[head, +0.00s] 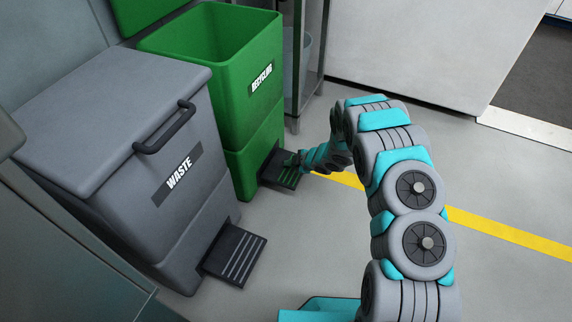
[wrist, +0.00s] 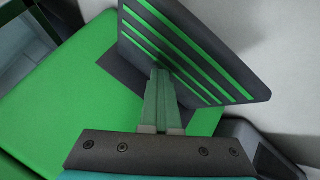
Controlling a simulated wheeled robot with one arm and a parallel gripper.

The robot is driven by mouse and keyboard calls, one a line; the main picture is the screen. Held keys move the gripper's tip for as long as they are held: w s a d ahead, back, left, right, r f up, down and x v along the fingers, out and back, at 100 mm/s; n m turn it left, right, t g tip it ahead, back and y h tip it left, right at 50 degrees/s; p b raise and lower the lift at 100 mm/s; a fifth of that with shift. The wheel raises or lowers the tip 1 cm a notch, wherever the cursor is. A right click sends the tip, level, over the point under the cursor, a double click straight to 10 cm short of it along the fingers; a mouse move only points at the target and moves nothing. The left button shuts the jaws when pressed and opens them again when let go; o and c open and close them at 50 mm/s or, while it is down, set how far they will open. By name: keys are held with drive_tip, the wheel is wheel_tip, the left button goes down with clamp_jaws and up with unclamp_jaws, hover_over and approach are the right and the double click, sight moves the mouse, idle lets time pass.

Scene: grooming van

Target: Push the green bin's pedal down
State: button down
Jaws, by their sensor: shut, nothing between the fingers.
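The green bin (head: 240,110), labelled RECYCLING, stands beside the grey bin with its lid (head: 140,12) raised and its top open. Its black pedal (head: 279,170) with green stripes sticks out low at the front. My gripper (head: 296,160) is at the pedal, partly hidden by my arm. In the wrist view, the fingers (wrist: 160,78) are shut and empty, with the tips at the pedal (wrist: 195,50), near where it meets the bin's dark slot. The pedal appears tilted in that view. The fingertips look in contact with it, but I cannot tell how hard they press.
A grey WASTE bin (head: 130,130) with a closed lid, a black handle and its own pedal (head: 236,254) stands at left. A metal rack (head: 306,60) is just right of the green bin. The floor at right is clear, crossed by a yellow stripe (head: 500,232).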

sight(289, 168)
idle(0.6)
drive_tip(key=shift+r+p, duration=1.15)
drive_tip(key=shift+r, duration=0.4)
drive_tip(key=shift+r, duration=0.1)
drive_tip(key=shift+r+p, duration=1.7)
drive_tip(key=shift+r, duration=0.75)
